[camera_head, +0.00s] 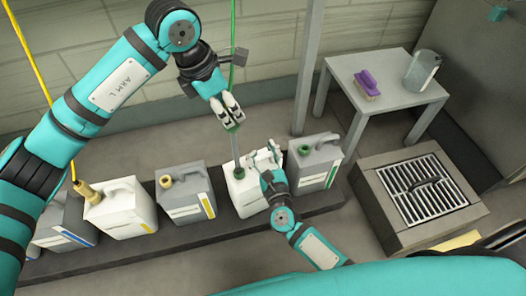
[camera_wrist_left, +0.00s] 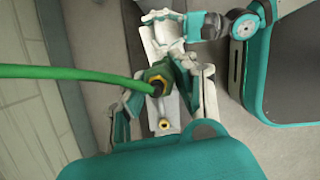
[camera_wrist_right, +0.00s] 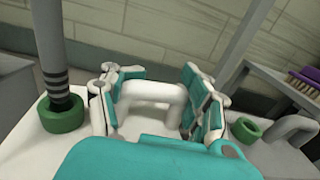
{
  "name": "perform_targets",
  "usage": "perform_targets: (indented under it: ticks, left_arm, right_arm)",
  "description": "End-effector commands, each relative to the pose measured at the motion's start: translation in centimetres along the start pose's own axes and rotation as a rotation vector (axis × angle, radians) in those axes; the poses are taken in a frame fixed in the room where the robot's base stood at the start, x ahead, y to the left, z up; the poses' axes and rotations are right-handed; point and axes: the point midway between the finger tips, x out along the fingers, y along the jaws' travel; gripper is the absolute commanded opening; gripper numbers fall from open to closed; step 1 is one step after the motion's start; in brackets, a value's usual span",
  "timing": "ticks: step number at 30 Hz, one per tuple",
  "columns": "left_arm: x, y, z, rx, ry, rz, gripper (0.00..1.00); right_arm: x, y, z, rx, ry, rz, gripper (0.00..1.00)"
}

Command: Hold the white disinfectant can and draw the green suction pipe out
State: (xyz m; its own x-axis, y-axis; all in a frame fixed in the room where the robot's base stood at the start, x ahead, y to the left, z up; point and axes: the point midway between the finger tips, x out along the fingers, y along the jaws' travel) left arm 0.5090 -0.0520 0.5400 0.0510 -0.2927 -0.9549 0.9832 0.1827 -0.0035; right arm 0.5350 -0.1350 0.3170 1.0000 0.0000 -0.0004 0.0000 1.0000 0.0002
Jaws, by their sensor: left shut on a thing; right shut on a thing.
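The white can (camera_head: 248,195) stands on the dark low plinth, between two grey cans. My right gripper (camera_head: 264,165) is shut on its handle, a white bar between the fingers in the right wrist view (camera_wrist_right: 152,95). The green suction pipe's grey tube (camera_head: 236,150) runs down to the green ring (camera_wrist_right: 62,113) at the can's mouth; dark bands mark its lower part. How deep its end sits is hidden. My left gripper (camera_head: 231,112) is above the can, shut on the green fitting (camera_wrist_left: 157,78) at the tube's top. A green hose (camera_wrist_left: 60,72) leads from the fitting.
A grey can (camera_head: 316,165) stands close on the right, another (camera_head: 186,193) on the left. Beyond is a white can (camera_head: 120,208) with a yellow hose (camera_head: 45,80). A grey table (camera_head: 385,95) holds a purple brush (camera_head: 367,84) and a jug (camera_head: 421,70). A floor grate (camera_head: 420,185) lies right.

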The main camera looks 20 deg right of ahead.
Motion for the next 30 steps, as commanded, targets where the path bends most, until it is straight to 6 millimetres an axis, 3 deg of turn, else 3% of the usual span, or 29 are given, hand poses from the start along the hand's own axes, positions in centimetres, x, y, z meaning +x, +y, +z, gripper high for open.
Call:
perform_targets:
  ticks: [18, 30]
  left_arm:
    - [-2.4, 0.0, 0.8, 0.001, -0.001, 0.001, 0.00]
    - [-2.8, 0.0, 0.9, 0.001, -0.001, 0.000, 0.00]
  right_arm:
    - [0.0, 0.0, 0.0, -0.001, 0.001, 0.001, 0.01]
    - [0.0, 0.0, 0.0, -0.001, 0.001, 0.000, 0.00]
